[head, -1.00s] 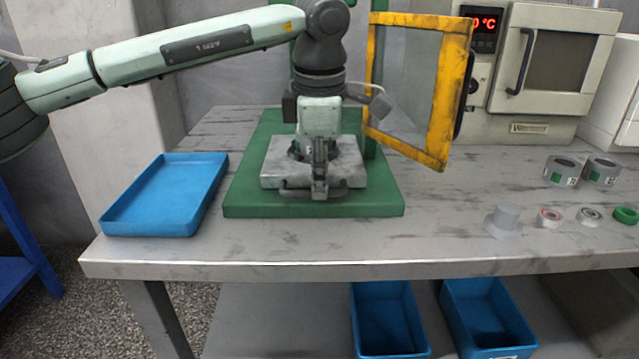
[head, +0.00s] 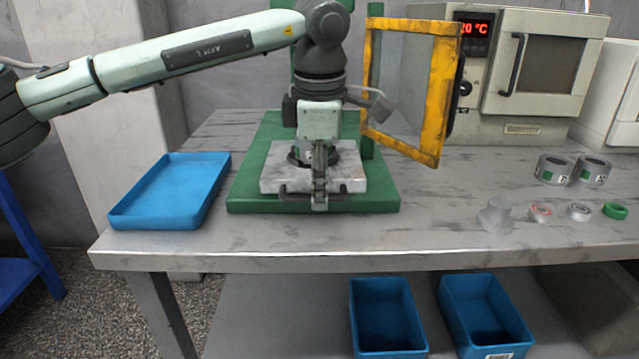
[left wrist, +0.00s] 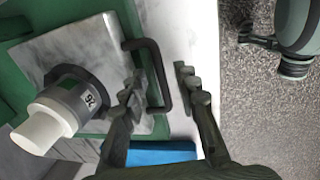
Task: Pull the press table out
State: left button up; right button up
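The press table is a grey metal plate (head: 275,180) on the green press base (head: 238,200). It also shows in the left wrist view (left wrist: 95,40). Its dark front handle (left wrist: 158,75) is a U-shaped bar. My left gripper (head: 319,200) is low at the handle in the head view. In the left wrist view its fingers (left wrist: 161,93) are apart, one on each side of the bar. Whether a finger touches the bar is unclear. A grey ring marked 26 (left wrist: 84,99) with a white cylinder (left wrist: 42,130) stands on the plate. My right gripper is not seen.
A blue tray (head: 170,192) lies left of the press. The yellow-framed guard door (head: 440,100) stands open on its right. Rings (head: 555,170) and small parts (head: 540,213) lie at the right. The worktop (head: 300,240) before the press is clear. Blue bins (head: 388,318) are below.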

pick_arm(q)
notch_tip(320, 180, up, 12)
jog(key=s, duration=0.2)
dwell(0.4)
jog(key=shift+s+f, duration=0.1)
jog(key=shift+f, duration=0.05)
